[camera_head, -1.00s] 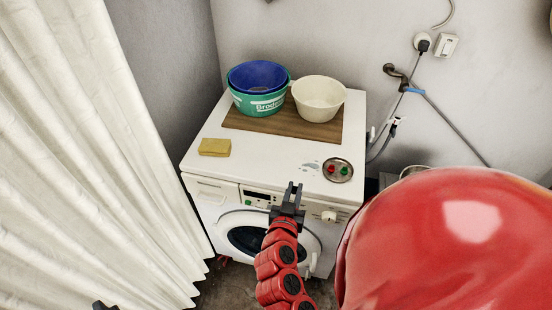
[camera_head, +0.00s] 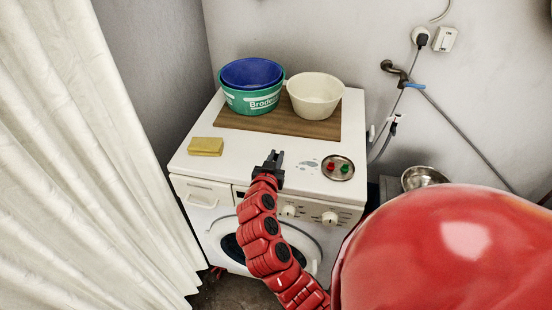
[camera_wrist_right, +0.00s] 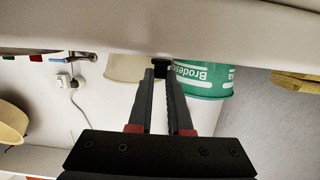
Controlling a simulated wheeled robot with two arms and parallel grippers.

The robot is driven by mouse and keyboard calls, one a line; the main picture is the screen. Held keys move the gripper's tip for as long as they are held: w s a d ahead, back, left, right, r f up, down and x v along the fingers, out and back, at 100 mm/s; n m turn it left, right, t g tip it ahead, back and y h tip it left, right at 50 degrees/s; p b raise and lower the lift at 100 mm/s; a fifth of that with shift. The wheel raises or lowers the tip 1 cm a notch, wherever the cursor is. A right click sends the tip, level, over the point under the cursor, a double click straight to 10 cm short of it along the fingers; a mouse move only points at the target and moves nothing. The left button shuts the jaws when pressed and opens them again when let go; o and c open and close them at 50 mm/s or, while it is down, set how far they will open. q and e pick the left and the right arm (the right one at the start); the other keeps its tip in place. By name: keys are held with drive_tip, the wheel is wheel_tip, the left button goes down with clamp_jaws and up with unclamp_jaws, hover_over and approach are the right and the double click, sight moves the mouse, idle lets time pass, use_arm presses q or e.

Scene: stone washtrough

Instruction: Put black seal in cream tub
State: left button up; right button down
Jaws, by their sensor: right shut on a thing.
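My right gripper (camera_head: 274,158) is over the front part of the washing machine top, in front of the board. In the right wrist view its fingers (camera_wrist_right: 161,78) are closed on a small black seal (camera_wrist_right: 161,62) at the tips. The cream tub (camera_head: 315,93) stands on the right of the wooden board, beyond and right of the gripper. It also shows in the wrist view (camera_wrist_right: 124,68), partly cut off. The tub's visible inside looks empty. My left gripper is out of view.
A blue tub (camera_head: 252,72) sits in a green tub (camera_head: 255,102) beside the cream one on the board (camera_head: 270,122). A yellow sponge (camera_head: 206,146) lies left. A round dish (camera_head: 338,167) with red and green pieces is right. A tap (camera_head: 392,68) and hose are behind.

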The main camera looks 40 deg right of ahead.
drive_tip(key=shift+f, duration=0.55)
drive_tip(key=shift+f, duration=0.1)
drive_tip(key=c, duration=0.8)
unclamp_jaws()
drive_tip(key=shift+c, duration=0.2)
